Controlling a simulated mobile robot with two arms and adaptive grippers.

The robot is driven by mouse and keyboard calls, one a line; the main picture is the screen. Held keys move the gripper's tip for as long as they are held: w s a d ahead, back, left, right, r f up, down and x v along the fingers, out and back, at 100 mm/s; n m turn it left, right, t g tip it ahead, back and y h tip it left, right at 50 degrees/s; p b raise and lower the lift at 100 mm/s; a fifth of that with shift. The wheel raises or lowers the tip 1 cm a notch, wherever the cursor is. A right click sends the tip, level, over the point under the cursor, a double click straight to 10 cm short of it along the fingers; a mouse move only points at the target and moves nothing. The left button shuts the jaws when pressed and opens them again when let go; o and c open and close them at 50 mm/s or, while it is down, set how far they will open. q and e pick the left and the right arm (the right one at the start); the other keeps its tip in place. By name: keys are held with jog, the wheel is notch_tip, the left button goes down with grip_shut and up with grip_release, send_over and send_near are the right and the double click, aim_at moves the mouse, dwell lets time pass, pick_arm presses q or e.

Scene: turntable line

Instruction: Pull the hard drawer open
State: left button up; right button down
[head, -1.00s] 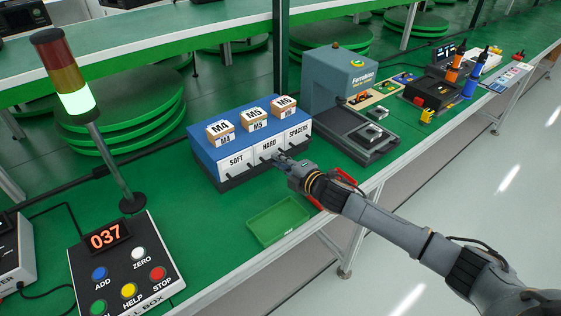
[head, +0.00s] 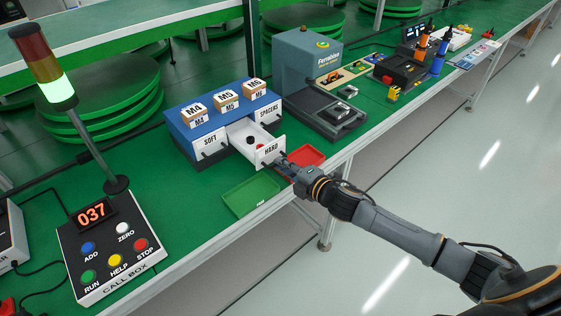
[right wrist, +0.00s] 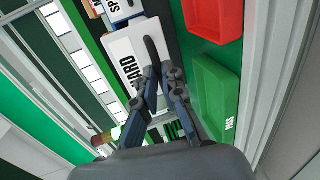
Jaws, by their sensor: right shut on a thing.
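The white hard drawer (head: 258,146) is pulled well out of the blue cabinet (head: 187,123), between the shut soft drawer (head: 210,142) and the shut spacers drawer (head: 267,112). Small dark and red items lie inside it. My right gripper (head: 283,162) is at its front and is shut on the dark handle. In the right wrist view the fingers (right wrist: 155,75) close around the handle (right wrist: 151,48) on the white front marked HARD. My left gripper is not in view.
A green tray (head: 232,203) and a red tray (head: 314,155) lie on the table near the drawer. A grey-blue machine (head: 309,70) stands right of the cabinet. The call box (head: 137,265) and light tower (head: 60,90) are at the left. The table's front edge runs below my arm.

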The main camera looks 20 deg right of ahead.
jog(key=shift+w, duration=0.1)
jog(key=c, duration=1.4)
grip_release()
jog(key=shift+c, duration=0.2)
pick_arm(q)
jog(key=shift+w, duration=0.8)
pick_arm(e)
jog(key=v, duration=1.2)
jog(key=shift+f, duration=0.1)
